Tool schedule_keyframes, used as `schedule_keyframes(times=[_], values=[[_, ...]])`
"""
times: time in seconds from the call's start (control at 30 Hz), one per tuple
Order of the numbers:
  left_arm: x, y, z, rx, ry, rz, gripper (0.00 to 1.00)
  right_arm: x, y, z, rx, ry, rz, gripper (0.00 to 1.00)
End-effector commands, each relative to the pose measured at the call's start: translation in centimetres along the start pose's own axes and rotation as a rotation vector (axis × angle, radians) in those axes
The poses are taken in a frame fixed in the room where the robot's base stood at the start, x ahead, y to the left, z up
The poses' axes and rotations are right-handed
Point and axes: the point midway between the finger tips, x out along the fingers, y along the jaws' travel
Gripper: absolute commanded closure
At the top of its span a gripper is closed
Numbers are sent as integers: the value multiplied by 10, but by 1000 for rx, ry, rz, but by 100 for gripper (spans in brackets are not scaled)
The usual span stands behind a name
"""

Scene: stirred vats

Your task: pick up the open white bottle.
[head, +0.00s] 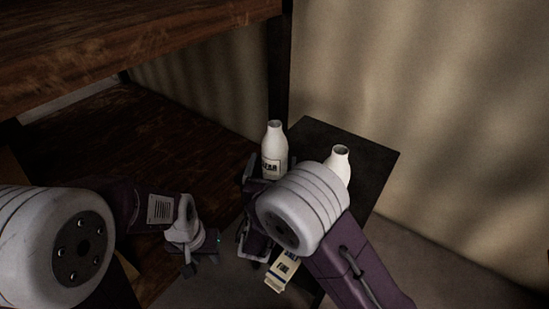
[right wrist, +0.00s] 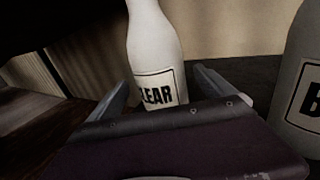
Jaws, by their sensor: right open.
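A white bottle (head: 273,148) with a black-lettered label stands at the left edge of a dark stand. In the right wrist view the bottle (right wrist: 158,50) reads "LEAR", and its top is out of frame. A second white bottle (head: 341,160) stands to its right, with a dark open mouth; my right arm hides its lower part. It shows at the right edge of the right wrist view (right wrist: 301,75). My right gripper (head: 264,178) is open, its fingers (right wrist: 163,84) on either side of the labelled bottle. Contact is unclear. My left gripper (head: 188,262) hangs lower left, away from the bottles.
The dark stand (head: 372,155) has bare surface behind and right of the second bottle. A pale carton (head: 281,272) with lettering shows below my right arm. A wooden shelf (head: 130,45) overhangs at upper left, above a lower wooden board (head: 150,125). A wall stands behind.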

Motion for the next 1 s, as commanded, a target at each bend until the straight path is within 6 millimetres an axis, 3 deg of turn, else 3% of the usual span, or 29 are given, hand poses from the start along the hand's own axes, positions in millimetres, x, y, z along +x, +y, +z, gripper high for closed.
schedule_keyframes(times=[0.17,0.4,0.47,0.7,0.9,1.0], values=[[8,0,1,0,0,0,64,27,-2,-3,0,0,-3,6],[7,0,1,0,0,0,64,30,-1,-1,0,0,-1,6],[7,0,1,0,0,0,64,30,-1,-1,0,1,-1,20],[7,0,1,0,0,0,64,30,-1,-1,0,1,-1,87],[7,0,1,0,0,0,64,30,-1,0,1,-1,-1,88],[0,0,0,0,0,0,64,30,-1,13,3,-3,-1,88]])
